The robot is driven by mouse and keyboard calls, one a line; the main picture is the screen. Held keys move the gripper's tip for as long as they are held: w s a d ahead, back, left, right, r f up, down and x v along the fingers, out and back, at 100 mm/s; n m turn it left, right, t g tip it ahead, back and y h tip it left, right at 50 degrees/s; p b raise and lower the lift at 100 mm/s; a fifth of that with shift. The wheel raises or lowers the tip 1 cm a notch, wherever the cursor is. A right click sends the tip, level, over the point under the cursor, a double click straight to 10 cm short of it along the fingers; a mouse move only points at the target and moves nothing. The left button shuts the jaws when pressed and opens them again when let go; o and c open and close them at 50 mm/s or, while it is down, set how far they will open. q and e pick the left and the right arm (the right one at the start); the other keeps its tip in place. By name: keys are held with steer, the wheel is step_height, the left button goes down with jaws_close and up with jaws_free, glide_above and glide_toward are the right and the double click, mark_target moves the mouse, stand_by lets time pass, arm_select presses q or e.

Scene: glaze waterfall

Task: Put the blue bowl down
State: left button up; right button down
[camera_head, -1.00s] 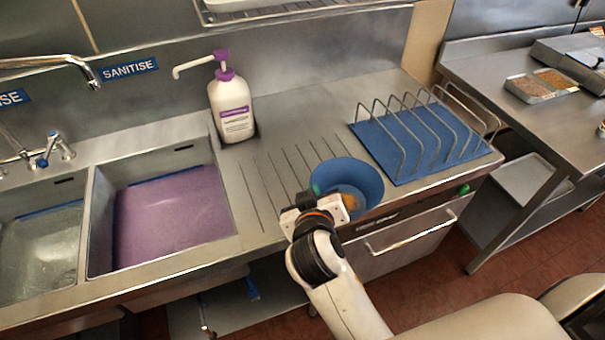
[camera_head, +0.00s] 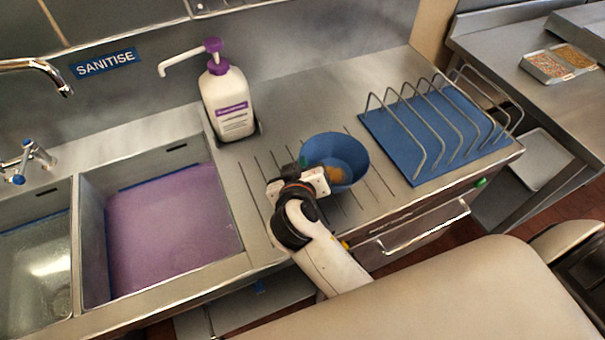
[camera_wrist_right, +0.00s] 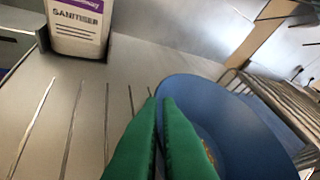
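The blue bowl (camera_head: 352,150) shows in the head view over the grooved steel drainboard (camera_head: 262,183), with an orange patch (camera_head: 333,173) inside. My right gripper (camera_head: 306,168) is at the bowl's left side. In the right wrist view its green fingers (camera_wrist_right: 162,103) are close together at the rim of the bowl (camera_wrist_right: 225,112). One finger is outside the wall and one inside, so it is shut on the rim. The bowl looks tilted, and its underside is hidden. I cannot tell whether it touches the drainboard. My left gripper is not in view.
A blue-based wire rack (camera_head: 388,137) stands to the bowl's right. A sanitiser pump bottle (camera_head: 229,105) stands behind left. A sink with a purple surface (camera_head: 170,230) lies to the left. Drainboard around the bowl is mostly clear.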

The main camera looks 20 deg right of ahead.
steer(key=f, duration=0.4)
steer(key=shift+w+f, duration=0.1)
steer(key=shift+w, duration=0.15)
steer(key=shift+f, duration=0.2)
steer(key=shift+s, duration=0.1)
steer(key=c, duration=1.6)
jaws_free()
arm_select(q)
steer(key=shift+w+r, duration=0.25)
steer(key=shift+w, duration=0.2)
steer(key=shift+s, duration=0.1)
